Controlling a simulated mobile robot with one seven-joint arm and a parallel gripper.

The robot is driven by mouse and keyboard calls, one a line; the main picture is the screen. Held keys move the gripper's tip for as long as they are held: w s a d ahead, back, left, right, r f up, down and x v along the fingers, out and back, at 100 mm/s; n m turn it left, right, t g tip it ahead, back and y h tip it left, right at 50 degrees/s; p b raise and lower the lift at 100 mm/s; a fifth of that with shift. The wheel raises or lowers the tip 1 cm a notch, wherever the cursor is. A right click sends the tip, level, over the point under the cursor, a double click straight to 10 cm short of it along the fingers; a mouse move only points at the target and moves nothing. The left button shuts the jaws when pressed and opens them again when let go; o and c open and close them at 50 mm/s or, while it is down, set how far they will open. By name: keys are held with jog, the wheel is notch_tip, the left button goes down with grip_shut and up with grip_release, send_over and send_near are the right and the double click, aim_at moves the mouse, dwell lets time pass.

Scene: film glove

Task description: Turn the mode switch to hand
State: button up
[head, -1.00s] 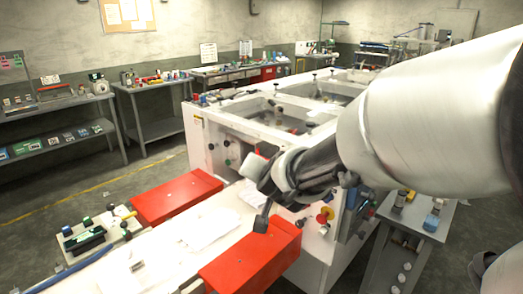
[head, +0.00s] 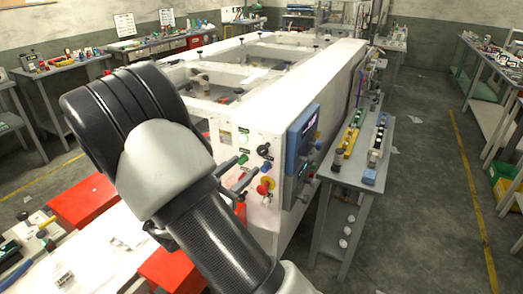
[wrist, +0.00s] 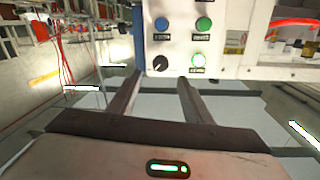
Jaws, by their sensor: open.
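A black rotary knob (head: 264,150), which looks like the mode switch, is on the white front panel of the large machine. In the wrist view the knob (wrist: 160,62) shows a pale mark, but its setting cannot be read. A blue button (wrist: 162,24), a green button (wrist: 204,24) and a lit pale-green lamp (wrist: 198,60) surround it. My gripper (head: 247,168) is open and empty in front of this panel. In the wrist view its fingertips (wrist: 160,78) point at the panel near the knob, which lies roughly in line with the gap. I see no contact.
A red-and-yellow stop button (head: 265,187) sits below the knob. A blue control box (head: 302,140) projects at the panel's right edge.

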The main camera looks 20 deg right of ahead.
aim_at(261, 152)
jog(key=x, duration=1.1)
jog(key=shift+p, duration=0.35)
jog(key=c, duration=1.1)
jog(key=shift+o, duration=0.2)
